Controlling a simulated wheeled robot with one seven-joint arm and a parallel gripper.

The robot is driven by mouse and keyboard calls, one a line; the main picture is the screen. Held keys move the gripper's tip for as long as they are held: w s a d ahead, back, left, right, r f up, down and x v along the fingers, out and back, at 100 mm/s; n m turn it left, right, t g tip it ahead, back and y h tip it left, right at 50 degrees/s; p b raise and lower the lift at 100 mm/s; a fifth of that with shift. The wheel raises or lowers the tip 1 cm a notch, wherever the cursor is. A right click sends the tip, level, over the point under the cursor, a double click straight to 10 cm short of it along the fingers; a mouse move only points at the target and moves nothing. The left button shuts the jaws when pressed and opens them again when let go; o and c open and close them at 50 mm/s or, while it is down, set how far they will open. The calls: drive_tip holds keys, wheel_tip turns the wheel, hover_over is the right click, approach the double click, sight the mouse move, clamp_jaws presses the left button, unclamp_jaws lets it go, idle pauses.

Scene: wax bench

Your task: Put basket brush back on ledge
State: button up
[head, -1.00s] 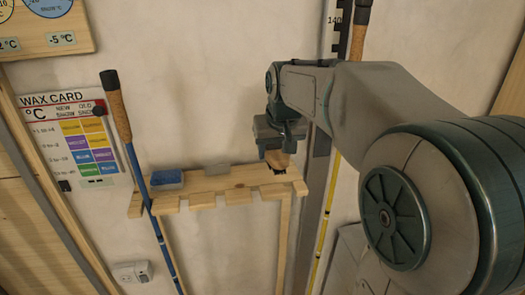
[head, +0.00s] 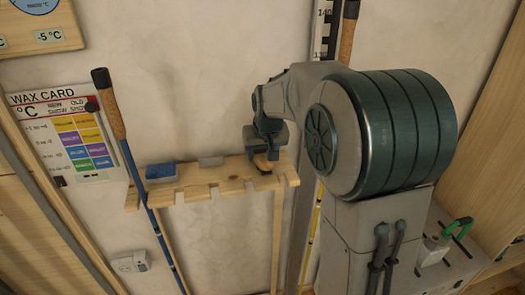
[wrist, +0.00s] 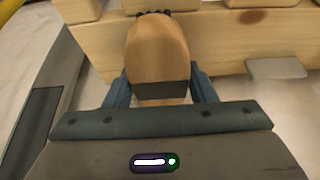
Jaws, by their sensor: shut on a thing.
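The basket brush (head: 264,163), with a rounded tan wooden body, is held in my gripper (head: 264,152) at the right end of the wooden ledge (head: 228,177). In the wrist view the brush (wrist: 156,50) sits between the two fingers, with a dark band near them and dark bristles just showing at its far end. My gripper is shut on it. The ledge (wrist: 215,45) lies right beyond and around the brush. I cannot tell whether the brush touches the ledge.
Another cork-gripped pole (head: 347,40) stands right of the ledge. The ledge's middle has free room.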

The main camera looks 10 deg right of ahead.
drive_tip(key=shift+f, duration=0.1)
drive_tip(key=o, duration=0.9)
drive_tip(key=shift+o, duration=0.2)
drive_tip(key=shift+s+r, duration=0.1)
drive_tip(key=shift+r, duration=0.35)
drive_tip(key=v, duration=1.1)
drive_tip(key=s+f, duration=0.6)
drive_tip(key=s, duration=0.5)
drive_tip(key=s+f+g, duration=0.1)
drive_tip(key=s+f, duration=0.5)
drive_tip(key=s, duration=0.6)
drive_tip(key=shift+s+f+g+b, duration=0.3)
drive_tip(key=shift+f+b, duration=0.05)
drive_tip(key=shift+b, duration=0.1)
